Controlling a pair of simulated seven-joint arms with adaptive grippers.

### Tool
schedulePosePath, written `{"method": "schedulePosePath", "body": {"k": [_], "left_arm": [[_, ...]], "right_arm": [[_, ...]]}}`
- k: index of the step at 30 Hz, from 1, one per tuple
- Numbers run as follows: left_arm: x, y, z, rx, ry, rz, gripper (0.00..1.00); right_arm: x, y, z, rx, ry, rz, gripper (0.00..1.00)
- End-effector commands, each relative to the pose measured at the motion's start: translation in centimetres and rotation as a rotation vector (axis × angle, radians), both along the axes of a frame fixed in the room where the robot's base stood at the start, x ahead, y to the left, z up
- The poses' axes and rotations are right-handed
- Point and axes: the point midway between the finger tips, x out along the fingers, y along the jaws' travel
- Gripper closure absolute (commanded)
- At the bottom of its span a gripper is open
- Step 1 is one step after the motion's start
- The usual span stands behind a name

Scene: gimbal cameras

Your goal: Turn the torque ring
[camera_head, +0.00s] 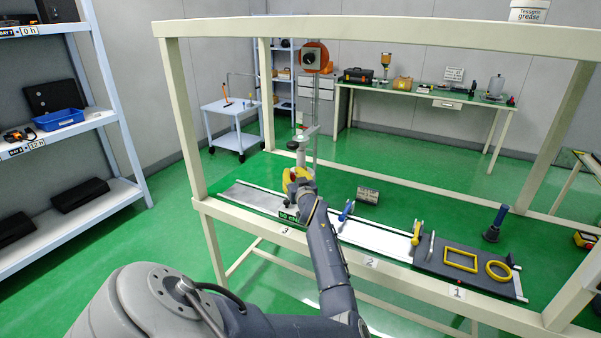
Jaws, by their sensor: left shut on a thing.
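My left arm reaches from the bottom of the head view up to the bench rail. My left gripper (299,186) is at the far end of the arm, small and partly hidden by its own wrist. It is shut at a yellow round part (289,176), which looks like the torque ring, low on an upright stand (313,140) at station 3. The arm hides much of this part, so its turn angle cannot be read. My right gripper is out of view.
A cream frame surrounds the bench rail (375,240). Blue and yellow clamps (417,232) stand along it. A dark tray (455,285) at station 1 holds a yellow rectangular frame (460,261) and a yellow ring (498,271). A grey cylinder (368,195) lies behind the rail.

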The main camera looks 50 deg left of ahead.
Motion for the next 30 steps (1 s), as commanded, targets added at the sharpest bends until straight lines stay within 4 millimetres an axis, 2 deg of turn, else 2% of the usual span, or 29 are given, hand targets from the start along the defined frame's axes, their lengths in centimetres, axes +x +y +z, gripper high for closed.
{"method": "schedulePosePath", "body": {"k": [12, 13, 18, 26, 30], "left_arm": [[0.0, 0.1, 0.1, 0.001, -0.002, 0.003, 1.0], [0.0, 0.1, 0.1, 0.001, -0.002, 0.003, 0.81], [-0.1, 0.1, 0.1, 0.001, 0.0, 0.004, 0.62], [-0.2, 0.0, 0.0, 0.0, 0.001, 0.004, 0.62], [-0.6, -1.1, -0.1, 0.0, 0.001, 0.003, 0.62]], "right_arm": [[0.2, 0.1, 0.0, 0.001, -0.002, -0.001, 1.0], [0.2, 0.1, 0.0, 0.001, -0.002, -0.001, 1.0], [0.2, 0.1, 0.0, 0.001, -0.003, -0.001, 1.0], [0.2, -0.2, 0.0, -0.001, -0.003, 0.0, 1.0], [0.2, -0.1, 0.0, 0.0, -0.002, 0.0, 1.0]]}}
